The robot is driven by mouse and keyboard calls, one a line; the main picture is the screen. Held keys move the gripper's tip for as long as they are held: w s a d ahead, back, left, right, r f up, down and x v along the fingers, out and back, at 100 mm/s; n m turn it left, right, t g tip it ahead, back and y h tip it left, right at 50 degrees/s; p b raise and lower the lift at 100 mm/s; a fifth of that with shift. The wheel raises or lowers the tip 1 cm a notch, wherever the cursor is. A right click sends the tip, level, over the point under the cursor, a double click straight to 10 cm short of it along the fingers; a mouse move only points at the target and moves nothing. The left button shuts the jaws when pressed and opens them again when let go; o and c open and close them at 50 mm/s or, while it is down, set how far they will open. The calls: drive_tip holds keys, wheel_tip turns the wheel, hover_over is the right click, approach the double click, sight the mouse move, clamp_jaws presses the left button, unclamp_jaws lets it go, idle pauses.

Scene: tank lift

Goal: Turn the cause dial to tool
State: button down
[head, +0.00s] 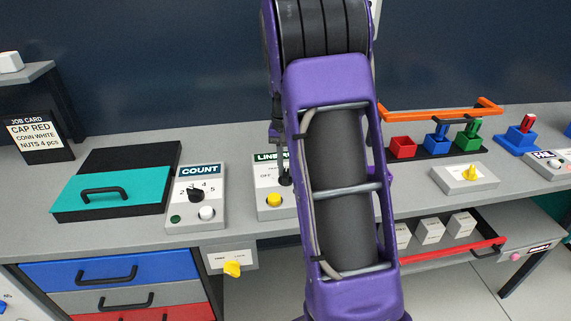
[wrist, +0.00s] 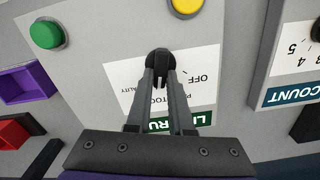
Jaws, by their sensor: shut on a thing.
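The cause dial (wrist: 158,53) is a black knob on the grey LINE RUN box (wrist: 95,50), above a white label in the wrist view. The label shows upside down, with OFF, TOOL and QUALITY legible and other words partly covered. My gripper (wrist: 161,76) is shut on the dial, its two fingers reaching over the label. The fingers hide part of the dial, so I cannot tell which word it points to. In the head view the LINE RUN box (head: 263,174) stands on the bench, its right part hidden behind my arm.
A yellow button (wrist: 187,5) and a green button (wrist: 47,35) flank the dial on the box. The COUNT box (head: 187,214) stands to the left in the head view. A teal lid with a handle (head: 112,193) lies farther left. Coloured blocks and an orange bar (head: 440,112) are right.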

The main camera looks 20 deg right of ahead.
drive_tip(key=shift+r+m, duration=0.1)
drive_tip(key=shift+m, duration=0.4)
drive_tip(key=c, duration=0.8)
unclamp_jaws()
wheel_tip(320, 180, up, 17)
drive_tip(key=p, duration=0.2)
drive_tip(key=shift+r, duration=0.15)
